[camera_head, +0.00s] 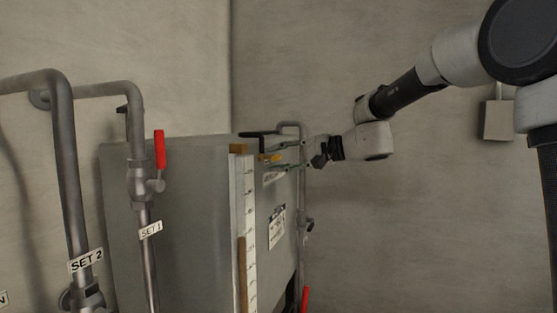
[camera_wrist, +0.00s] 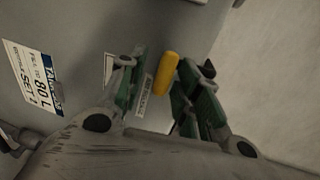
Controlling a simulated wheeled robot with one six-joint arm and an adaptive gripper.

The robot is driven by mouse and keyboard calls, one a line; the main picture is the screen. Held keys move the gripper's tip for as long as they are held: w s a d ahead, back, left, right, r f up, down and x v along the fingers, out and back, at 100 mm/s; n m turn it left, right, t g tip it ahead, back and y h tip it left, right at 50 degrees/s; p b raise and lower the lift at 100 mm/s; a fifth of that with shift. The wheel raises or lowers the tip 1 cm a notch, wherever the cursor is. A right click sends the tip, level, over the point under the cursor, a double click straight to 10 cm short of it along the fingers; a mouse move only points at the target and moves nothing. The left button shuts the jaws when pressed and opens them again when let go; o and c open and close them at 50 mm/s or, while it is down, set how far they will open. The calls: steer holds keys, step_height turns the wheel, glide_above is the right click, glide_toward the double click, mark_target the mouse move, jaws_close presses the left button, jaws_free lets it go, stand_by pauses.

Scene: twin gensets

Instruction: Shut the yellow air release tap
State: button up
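The yellow air release tap (camera_head: 271,157) shows as a small yellow handle near the top of the grey tank's right-hand face in the head view. In the wrist view its yellow lever (camera_wrist: 167,74) stands between the two green-padded fingers. My gripper (camera_head: 283,157) reaches in from the right at the tank face. Its fingers are apart in the wrist view (camera_wrist: 163,84), with the lever nearer the right finger and a gap to the left one. I cannot tell whether the right finger touches it. The tap's body is hidden.
The grey tank (camera_head: 180,220) has a level scale (camera_head: 246,230) on its edge and a label (camera_wrist: 34,80). A pipe (camera_head: 301,190) runs down beside my gripper. Red-handled valves (camera_head: 160,149) (camera_head: 305,299) stand left and below. A wall box (camera_head: 497,120) hangs right.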

steer(key=v, duration=1.1)
steer(key=shift+d, duration=0.3)
steer(key=shift+s, duration=0.1)
steer(key=s+d+f+g+h, duration=0.1)
steer(key=s+d+f+h, duration=0.35)
steer(key=f, duration=0.35)
steer(key=s+d+f+g+h, duration=0.1)
steer(key=s+d+f+h, duration=0.2)
steer(key=s+d+f, duration=0.4)
steer(key=s+d+f+n+h, duration=0.1)
steer(key=s+d+n+h, duration=0.1)
steer(key=s+d, duration=0.5)
steer(key=s+d+f+n+h, duration=0.2)
steer(key=s+d+h, duration=0.3)
steer(key=s+d, duration=0.2)
steer(key=shift+s+f+t, duration=0.3)
steer(key=shift+s+t, duration=0.1)
steer(key=shift+s, duration=0.7)
